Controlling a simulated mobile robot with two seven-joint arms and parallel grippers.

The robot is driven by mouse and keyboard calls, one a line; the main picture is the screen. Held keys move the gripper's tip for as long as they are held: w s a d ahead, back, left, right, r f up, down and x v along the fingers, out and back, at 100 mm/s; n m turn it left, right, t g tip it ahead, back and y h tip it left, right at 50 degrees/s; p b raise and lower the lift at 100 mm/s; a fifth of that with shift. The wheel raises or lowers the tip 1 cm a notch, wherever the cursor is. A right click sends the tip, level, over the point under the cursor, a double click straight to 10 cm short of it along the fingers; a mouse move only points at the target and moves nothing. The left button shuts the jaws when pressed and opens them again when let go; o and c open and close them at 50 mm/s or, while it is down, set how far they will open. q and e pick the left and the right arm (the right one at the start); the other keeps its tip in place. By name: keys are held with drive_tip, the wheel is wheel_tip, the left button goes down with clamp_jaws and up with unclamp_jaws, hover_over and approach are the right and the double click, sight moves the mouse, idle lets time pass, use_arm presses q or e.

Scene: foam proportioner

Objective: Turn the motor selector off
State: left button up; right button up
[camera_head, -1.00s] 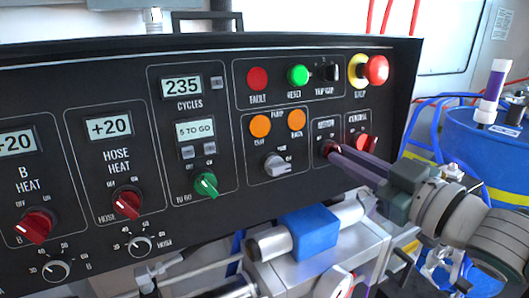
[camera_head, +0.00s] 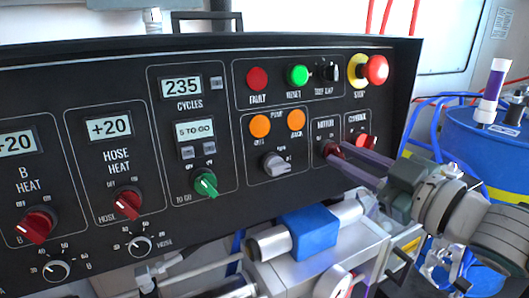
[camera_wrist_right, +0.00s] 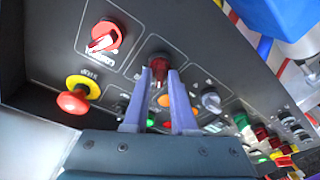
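The motor selector is a red knob (camera_head: 329,149) under the MOTOR label on the black control panel (camera_head: 215,130). In the head view the fingers partly cover it, and I cannot read where it points. In the right wrist view the knob (camera_wrist_right: 158,68) shows between the fingertips. My right gripper (camera_head: 337,153) is at the knob, its two purple fingers apart, one on either side; it also shows in the right wrist view (camera_wrist_right: 161,77). The fingers look open around the knob, with no clear grip on it. My left gripper is not in view.
A blue drum (camera_head: 480,150) stands at the right. Machinery with a blue block (camera_head: 309,232) lies below the panel.

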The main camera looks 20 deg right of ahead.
drive_tip(key=shift+o, duration=1.3)
drive_tip(key=s+d, duration=0.1)
drive_tip(key=s, duration=0.8)
drive_tip(key=shift+s+d, duration=0.4)
